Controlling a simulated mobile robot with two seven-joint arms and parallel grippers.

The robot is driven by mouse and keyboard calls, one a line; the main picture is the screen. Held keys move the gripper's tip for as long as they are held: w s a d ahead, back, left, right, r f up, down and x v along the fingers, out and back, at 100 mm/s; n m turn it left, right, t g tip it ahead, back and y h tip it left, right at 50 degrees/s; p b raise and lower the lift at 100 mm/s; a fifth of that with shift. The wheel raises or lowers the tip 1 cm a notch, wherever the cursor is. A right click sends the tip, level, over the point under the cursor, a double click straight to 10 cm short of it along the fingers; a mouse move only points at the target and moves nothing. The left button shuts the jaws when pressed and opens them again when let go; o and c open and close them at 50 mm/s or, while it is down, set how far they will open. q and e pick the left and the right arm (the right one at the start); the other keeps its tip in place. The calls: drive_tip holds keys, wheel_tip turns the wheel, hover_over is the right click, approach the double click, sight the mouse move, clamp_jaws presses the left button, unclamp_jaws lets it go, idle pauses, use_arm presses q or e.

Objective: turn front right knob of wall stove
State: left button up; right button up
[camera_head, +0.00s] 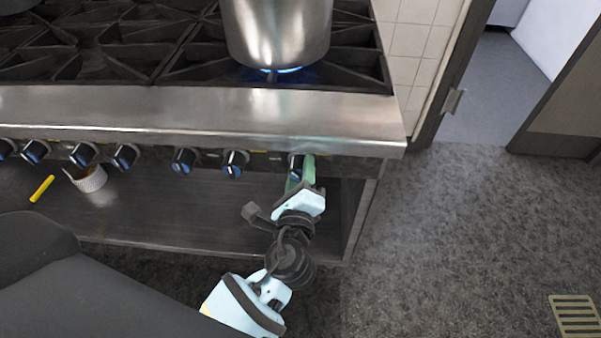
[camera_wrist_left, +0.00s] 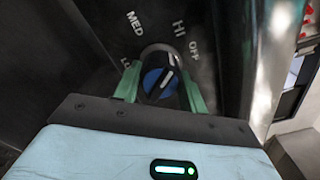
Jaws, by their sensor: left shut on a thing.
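The wall stove (camera_head: 240,110) has a steel front edge with a row of black and blue knobs below it. The rightmost knob (camera_head: 295,166) is at the right end of the row. My left gripper (camera_head: 301,172) is at this knob, with its green fingers around it. In the left wrist view, the knob (camera_wrist_left: 158,83) sits between the two green fingers (camera_wrist_left: 160,92), and the gripper is shut on it. Its white pointer line is tilted. The labels MED, HI, OFF and part of LO show around it. My right gripper is not in view.
A steel pot (camera_head: 277,32) stands on the right burner, with a blue flame under it. A lower shelf (camera_head: 150,215) holds a small white cup (camera_head: 91,180) and a yellow item (camera_head: 42,188). The floor (camera_head: 460,240) to the right is open, with a drain grate (camera_head: 575,314).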

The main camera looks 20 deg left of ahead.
use_arm(q)
drive_tip(key=o, duration=1)
drive_tip(key=shift+c, duration=0.2)
drive_tip(key=v, duration=0.8)
drive_tip(key=shift+b, duration=0.3)
drive_tip(key=shift+w, duration=0.1)
